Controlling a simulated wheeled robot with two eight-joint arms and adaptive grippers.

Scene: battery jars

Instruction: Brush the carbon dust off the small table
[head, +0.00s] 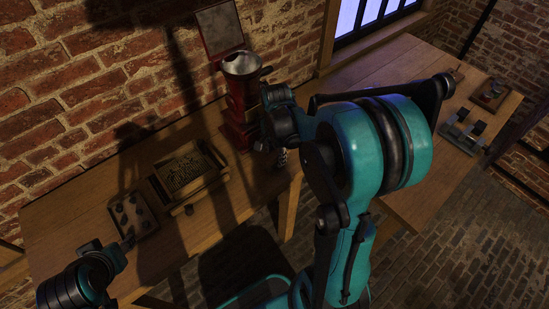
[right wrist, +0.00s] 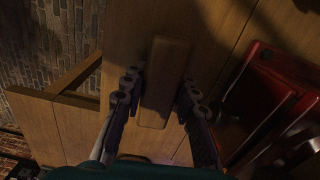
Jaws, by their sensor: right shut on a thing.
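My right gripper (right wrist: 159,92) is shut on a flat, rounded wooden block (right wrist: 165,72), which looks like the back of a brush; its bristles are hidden. In the head view my right gripper (head: 280,150) is over the front right end of the left wooden table (head: 75,228), beside the red mill, and the block is hard to make out there. A second wooden table (head: 400,72) stands to the right, partly behind my right arm. I cannot make out carbon dust on either table. My left gripper (head: 122,243) is at the left table's front edge, its fingers unclear.
The red mill (head: 238,105) with a metal funnel stands at the wall. A wooden tray (head: 217,178) with a dark grid and a board (head: 150,207) with several dark round pieces lie left of it. Small racks (head: 456,133) stand on the right table. Brick floor lies in front.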

